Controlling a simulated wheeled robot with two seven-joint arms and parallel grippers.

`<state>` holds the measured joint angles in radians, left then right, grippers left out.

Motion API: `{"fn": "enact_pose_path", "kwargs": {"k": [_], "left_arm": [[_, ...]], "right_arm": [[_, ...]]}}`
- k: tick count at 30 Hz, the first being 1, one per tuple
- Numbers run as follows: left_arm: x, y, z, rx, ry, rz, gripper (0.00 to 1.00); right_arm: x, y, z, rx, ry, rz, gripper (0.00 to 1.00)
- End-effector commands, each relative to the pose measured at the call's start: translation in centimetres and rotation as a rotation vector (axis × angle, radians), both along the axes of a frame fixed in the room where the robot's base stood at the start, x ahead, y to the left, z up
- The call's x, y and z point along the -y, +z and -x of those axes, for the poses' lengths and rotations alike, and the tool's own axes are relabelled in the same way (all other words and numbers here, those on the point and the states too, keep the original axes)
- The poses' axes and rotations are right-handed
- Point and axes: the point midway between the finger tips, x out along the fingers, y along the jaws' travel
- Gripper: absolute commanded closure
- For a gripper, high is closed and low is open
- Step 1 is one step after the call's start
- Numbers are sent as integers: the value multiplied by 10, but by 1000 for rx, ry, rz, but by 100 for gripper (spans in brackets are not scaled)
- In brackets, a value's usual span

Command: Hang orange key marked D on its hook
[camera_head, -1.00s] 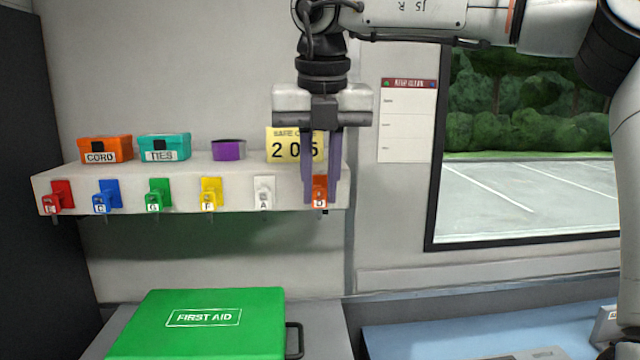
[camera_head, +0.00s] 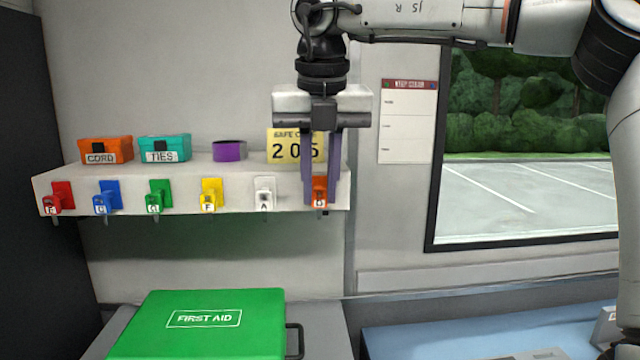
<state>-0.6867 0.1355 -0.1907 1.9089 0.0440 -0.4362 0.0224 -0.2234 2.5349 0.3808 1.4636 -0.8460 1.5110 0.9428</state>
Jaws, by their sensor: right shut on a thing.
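The orange key marked D (camera_head: 319,196) is at the right end of the shelf's front face, in line with the other hung keys. My right gripper (camera_head: 320,190) points down over the shelf edge, its purple fingers on either side of the orange key and shut on it. The hook behind the orange key is mostly hidden by the key and fingers, so I cannot tell whether the key sits on it. My left gripper is not in view.
Red (camera_head: 62,198), blue (camera_head: 107,197), green (camera_head: 158,196), yellow (camera_head: 211,194) and white (camera_head: 265,194) keys hang along the shelf (camera_head: 240,170). On top stand an orange box (camera_head: 105,150), a teal box (camera_head: 164,148), a purple roll (camera_head: 229,151) and a yellow sign (camera_head: 284,147). A green first aid case (camera_head: 200,325) lies below.

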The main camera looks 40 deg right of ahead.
Motion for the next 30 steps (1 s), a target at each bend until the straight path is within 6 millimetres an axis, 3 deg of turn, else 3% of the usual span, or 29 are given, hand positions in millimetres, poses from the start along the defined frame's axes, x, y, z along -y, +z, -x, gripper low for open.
{"fn": "enact_pose_path", "kwargs": {"k": [25,26,30], "left_arm": [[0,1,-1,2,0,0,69],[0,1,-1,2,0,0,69],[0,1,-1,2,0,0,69]], "right_arm": [[3,-3,-3,0,-1,0,97],[3,-3,-3,0,-1,0,80],[3,-3,-3,0,-1,0,59]]}}
